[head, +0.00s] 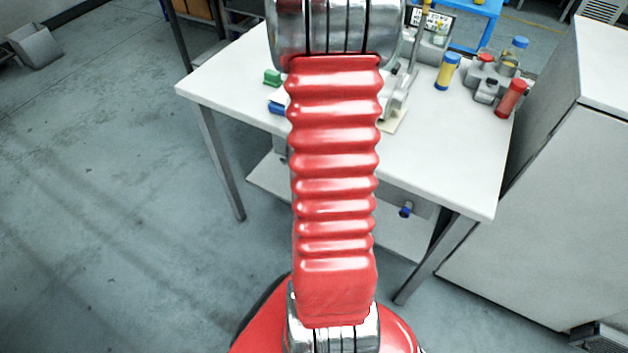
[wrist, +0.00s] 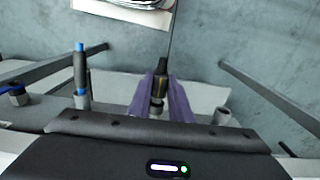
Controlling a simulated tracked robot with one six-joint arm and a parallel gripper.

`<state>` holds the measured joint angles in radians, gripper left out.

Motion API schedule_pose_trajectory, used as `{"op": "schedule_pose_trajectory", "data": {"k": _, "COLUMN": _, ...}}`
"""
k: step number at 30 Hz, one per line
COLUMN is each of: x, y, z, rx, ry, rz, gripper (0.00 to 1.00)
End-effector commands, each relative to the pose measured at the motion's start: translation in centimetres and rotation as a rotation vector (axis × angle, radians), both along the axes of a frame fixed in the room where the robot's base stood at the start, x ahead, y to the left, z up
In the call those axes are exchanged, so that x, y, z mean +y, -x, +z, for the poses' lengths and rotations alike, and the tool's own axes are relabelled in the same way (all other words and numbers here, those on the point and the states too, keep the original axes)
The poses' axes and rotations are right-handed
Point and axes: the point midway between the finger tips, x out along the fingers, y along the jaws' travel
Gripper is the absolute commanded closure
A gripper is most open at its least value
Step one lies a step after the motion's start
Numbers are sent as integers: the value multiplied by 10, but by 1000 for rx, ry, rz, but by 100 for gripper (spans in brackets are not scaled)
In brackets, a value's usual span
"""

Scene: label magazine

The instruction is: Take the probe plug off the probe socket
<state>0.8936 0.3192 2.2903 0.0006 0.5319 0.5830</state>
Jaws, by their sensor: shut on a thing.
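In the wrist view my gripper (wrist: 163,84) has its two purple fingers closed around a dark plug with a gold-coloured band (wrist: 161,82), which I take to be the probe plug. A thin dark line like a cable runs up from its top end. A grey lower part shows between the fingers. Whether the plug sits in the probe socket or is clear of it cannot be told, as my fingers and the dark gripper body hide its lower end. In the head view my red arm hides the gripper and plug.
In the wrist view a blue-tipped dark plug (wrist: 80,68) stands upright at left, a blue-topped fitting (wrist: 17,94) is further left, and a grey cylinder (wrist: 222,116) stands right. In the head view a white table (head: 440,150) holds colored containers; a cabinet (head: 545,200) stands right.

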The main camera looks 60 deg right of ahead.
Motion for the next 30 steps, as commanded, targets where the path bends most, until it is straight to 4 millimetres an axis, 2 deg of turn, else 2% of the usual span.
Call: {"op": "schedule_pose_trajectory", "data": {"k": 30, "x": 28, "y": 3, "z": 0, "rx": 0, "ry": 0, "rz": 0, "gripper": 100}}
